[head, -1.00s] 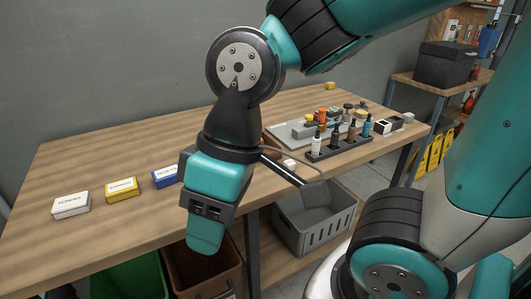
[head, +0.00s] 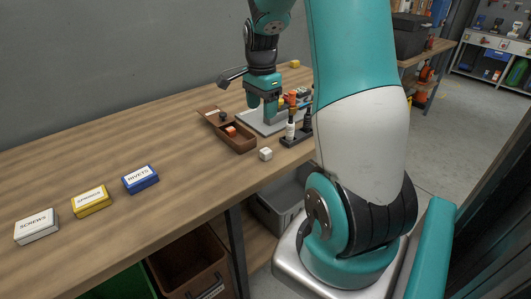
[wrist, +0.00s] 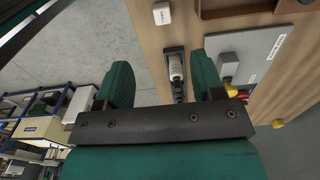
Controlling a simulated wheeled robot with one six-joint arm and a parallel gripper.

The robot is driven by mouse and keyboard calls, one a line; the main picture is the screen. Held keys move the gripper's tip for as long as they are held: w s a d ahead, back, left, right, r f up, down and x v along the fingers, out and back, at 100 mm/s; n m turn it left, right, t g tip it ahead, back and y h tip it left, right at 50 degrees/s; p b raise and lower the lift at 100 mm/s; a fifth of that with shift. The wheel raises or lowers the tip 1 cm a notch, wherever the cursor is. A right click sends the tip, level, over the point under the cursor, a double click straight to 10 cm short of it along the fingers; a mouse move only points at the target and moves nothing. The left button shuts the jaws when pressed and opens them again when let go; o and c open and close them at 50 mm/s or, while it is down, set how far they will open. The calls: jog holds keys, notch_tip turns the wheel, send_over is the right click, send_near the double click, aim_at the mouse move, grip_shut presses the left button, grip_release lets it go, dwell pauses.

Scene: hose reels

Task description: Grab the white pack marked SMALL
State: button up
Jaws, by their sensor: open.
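A small white block (head: 265,154) stands on the bench near its front edge. It also shows at the top of the wrist view (wrist: 162,13), with a small mark that I cannot read. No label reading SMALL is legible anywhere. My gripper (head: 262,108) is open and points down over the grey tray area, behind and above the white block. In the wrist view my gripper's two fingers (wrist: 163,82) are apart, with nothing held between them. A bottle with a white label (wrist: 176,66) shows beyond the gap. The white block lies beyond the fingertips, clear of them.
A brown open box (head: 235,140) with an orange piece is left of the block. Bottles in a dark rack (head: 291,140) stand to its right. A grey tray (wrist: 270,48) carries small items. White SCREWS (head: 37,226), yellow (head: 91,201) and blue RIVETS (head: 140,179) boxes lie at left.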

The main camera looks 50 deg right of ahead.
jog(key=p, duration=0.1)
send_over(264, 151)
jog(key=f, duration=1)
jog(key=shift+a+f, duration=0.3)
jog(key=shift+a, duration=0.1)
jog(key=shift+d+f+p, duration=0.25)
jog(key=shift+f+p, duration=0.15)
jog(key=shift+f, duration=0.9)
jog(key=shift+d+f+p, duration=0.2)
jog(key=shift+f+p, duration=0.15)
jog(key=shift+f, duration=0.95)
jog(key=c, duration=1)
